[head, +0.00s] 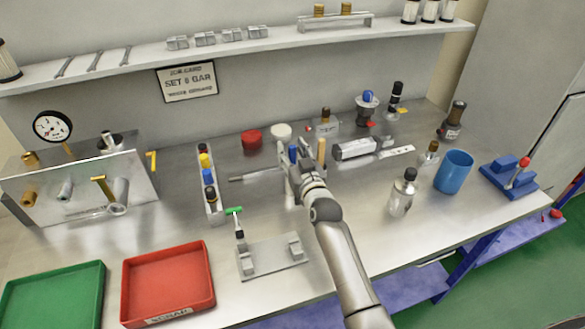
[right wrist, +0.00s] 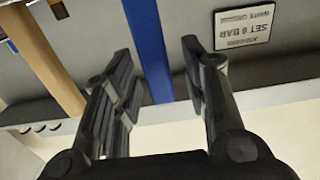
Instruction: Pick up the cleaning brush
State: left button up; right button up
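My right gripper (head: 301,160) reaches over the middle of the bench. Its fingers are apart in the right wrist view (right wrist: 160,80). A blue upright handle (right wrist: 148,50) stands between or just beyond these fingers; I see a gap on its right side. The handle also shows in the head view (head: 293,153). A tan upright handle (head: 321,149) stands beside it; it is at the left of the wrist view (right wrist: 50,60). No bristles show, so I cannot tell which handle is the cleaning brush's. The lower ends are hidden. My left gripper is out of view.
A thin grey rod (head: 255,174) lies left of the gripper. A colored-cap rack (head: 209,185), a grey fixture (head: 272,264) with a green-topped tool (head: 234,210), and a red tray (head: 138,291) are leftward. A spray bottle (head: 402,194) and blue cup (head: 454,173) stand right.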

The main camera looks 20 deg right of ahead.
grip_shut()
